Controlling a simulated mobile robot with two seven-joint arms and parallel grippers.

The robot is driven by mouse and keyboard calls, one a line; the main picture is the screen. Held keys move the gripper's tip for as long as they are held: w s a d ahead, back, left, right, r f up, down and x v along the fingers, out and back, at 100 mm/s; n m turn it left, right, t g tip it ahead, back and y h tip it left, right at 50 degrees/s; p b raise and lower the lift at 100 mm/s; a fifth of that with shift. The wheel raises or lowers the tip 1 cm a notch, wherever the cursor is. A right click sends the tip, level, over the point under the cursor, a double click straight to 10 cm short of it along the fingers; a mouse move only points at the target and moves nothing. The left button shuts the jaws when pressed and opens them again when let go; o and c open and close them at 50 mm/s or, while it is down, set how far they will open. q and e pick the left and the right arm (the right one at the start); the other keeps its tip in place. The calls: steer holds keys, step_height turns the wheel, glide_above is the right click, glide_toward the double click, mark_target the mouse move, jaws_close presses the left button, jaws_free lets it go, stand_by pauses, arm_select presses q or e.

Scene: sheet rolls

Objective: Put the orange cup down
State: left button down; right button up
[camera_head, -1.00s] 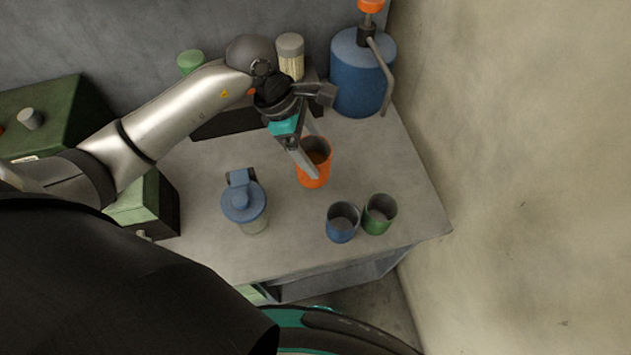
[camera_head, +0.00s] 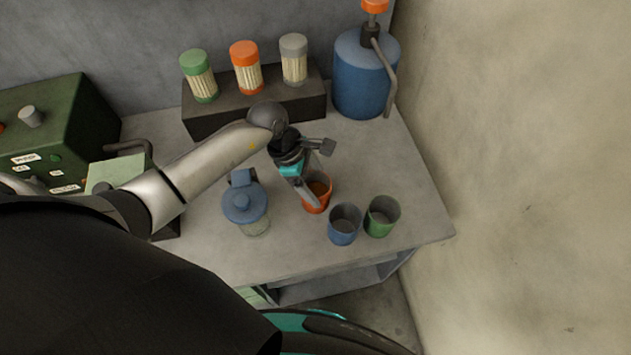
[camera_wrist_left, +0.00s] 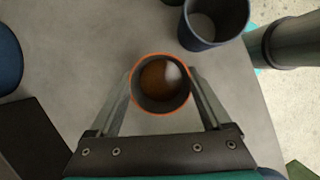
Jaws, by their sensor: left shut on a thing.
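The orange cup (camera_head: 318,196) is upright near the middle of the grey table, with brown contents inside. In the left wrist view the cup (camera_wrist_left: 161,84) sits between the two fingers of my left gripper (camera_wrist_left: 161,88). My left gripper (camera_head: 307,191) is shut on the cup in the head view. I cannot tell whether the cup's base touches the table. My right gripper does not show.
A blue cup (camera_head: 344,226) and a green cup (camera_head: 382,217) stand close to the right. A blue-lidded jar (camera_head: 244,203) stands to the left. A blue pump bottle (camera_head: 362,82) and a dark rack (camera_head: 205,122) are behind. Table (camera_head: 408,170) is bare at right.

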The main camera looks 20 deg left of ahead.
arm_select(q)
steer(key=shift+f, duration=0.2)
jaws_free()
steer(key=shift+r, duration=0.1)
